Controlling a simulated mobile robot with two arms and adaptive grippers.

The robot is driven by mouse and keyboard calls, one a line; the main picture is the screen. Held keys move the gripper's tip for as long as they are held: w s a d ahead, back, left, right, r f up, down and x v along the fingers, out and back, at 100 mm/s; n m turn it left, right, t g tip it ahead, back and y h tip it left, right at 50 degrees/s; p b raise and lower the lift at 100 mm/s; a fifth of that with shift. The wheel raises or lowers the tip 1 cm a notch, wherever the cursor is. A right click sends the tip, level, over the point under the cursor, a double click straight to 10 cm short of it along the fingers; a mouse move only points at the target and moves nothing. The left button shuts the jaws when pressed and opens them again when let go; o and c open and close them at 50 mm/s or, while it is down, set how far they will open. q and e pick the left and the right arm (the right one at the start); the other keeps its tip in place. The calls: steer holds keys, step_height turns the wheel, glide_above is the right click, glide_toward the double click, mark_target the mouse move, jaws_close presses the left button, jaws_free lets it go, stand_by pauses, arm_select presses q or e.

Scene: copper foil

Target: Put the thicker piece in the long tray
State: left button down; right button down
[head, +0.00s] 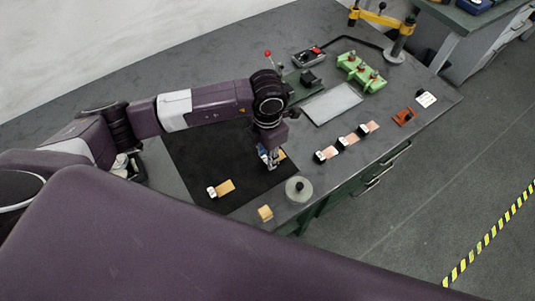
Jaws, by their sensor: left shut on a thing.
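My left gripper (269,163) reaches down over the right part of the black mat (200,150). It is shut on a small tan piece (282,155), mostly hidden behind the fingers. A second tan piece (226,187) with a white end lies on the mat to the lower left of the gripper. I cannot tell from this view which piece is thicker. A flat pale grey rectangular tray (345,98) lies on the bench to the upper right; I cannot tell whether it is the long tray. My right gripper is not in view.
A round grey-green disc (299,189) and a tan block (265,213) are near the front edge. Green fixtures (361,72) stand behind the tray.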

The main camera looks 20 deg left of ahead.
arm_select(q)
steer(key=shift+f, duration=0.35)
steer(key=shift+f, duration=0.15)
steer(key=c, duration=1.7)
jaws_free()
steer(key=shift+c, duration=0.2)
steer(key=shift+o, duration=0.8)
